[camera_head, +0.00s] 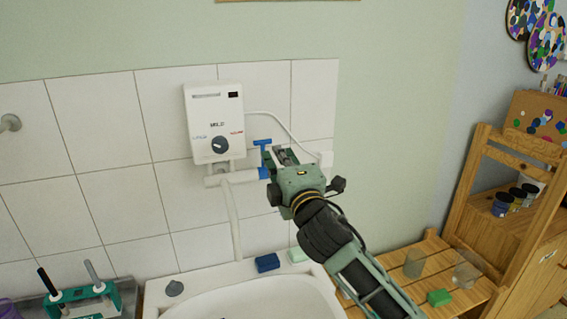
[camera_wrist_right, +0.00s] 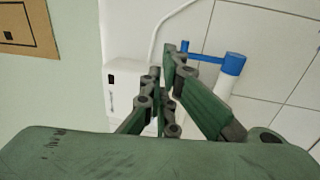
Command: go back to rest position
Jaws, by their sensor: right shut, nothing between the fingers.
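My right gripper (camera_head: 276,156) is raised in front of the tiled wall, beside the blue tap handle (camera_head: 262,143) under the white water heater (camera_head: 215,120). In the right wrist view the green fingers of my right gripper (camera_wrist_right: 170,60) are shut with nothing between them. The blue tap handle (camera_wrist_right: 232,64) shows just right of the fingers there. Whether the fingers touch it, I cannot tell. My left gripper is not in view.
A white sink (camera_head: 250,302) lies below, with a blue sponge (camera_head: 267,263) on its rim. A wooden slatted bench (camera_head: 405,262) and shelf (camera_head: 470,185) stand at the right. A teal tool holder (camera_head: 85,296) is at the lower left.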

